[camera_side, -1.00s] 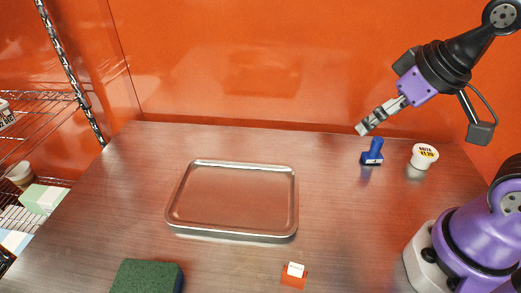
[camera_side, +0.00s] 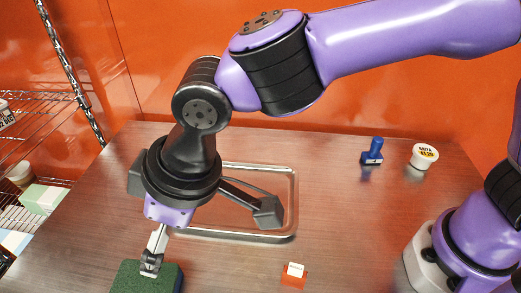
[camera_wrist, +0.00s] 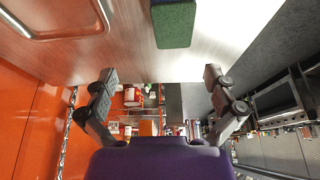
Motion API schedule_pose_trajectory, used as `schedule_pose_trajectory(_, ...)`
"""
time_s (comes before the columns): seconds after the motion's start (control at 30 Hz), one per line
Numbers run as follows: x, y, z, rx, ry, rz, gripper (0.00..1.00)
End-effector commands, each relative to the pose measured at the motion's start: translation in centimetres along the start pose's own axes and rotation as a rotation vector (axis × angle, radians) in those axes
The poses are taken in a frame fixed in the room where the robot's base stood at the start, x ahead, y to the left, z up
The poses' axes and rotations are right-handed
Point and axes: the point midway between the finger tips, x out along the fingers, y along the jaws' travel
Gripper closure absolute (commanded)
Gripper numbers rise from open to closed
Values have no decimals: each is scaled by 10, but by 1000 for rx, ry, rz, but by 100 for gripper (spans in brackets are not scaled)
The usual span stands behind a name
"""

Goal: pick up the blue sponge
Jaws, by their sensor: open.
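The sponge (camera_side: 146,278) lies on the steel table at the bottom left of the side view, cut off by the picture's edge. Its top is dark green, and a blue layer shows along its right side. My gripper (camera_side: 150,266) appears over its far part in the side view; I cannot tell the height between them. In the wrist view the sponge (camera_wrist: 174,24) is at the top, beyond the fingertips and slightly right of the middle. There my gripper (camera_wrist: 160,74) is open and empty, its fingers wide apart.
A shallow metal tray (camera_side: 296,190) lies mid-table, partly hidden by my arm. A small orange block with a white label (camera_side: 293,275) is right of the sponge. A blue-handled stamp (camera_side: 372,152) and a white labelled tub (camera_side: 424,156) stand at the back right. Wire shelves (camera_side: 45,93) are left.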

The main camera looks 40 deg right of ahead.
Motion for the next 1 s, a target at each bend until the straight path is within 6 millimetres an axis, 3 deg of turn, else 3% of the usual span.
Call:
schedule_pose_trajectory(0.03,8,-13,-1,-24,-5,-9,0)
schedule_pose_trajectory(0.17,24,-24,-2,-45,-9,-16,0)
schedule_pose_trajectory(0.8,111,-21,-1,-42,-7,-15,0)
schedule_pose_trajectory(1.0,118,-21,-2,-43,-5,-16,0)
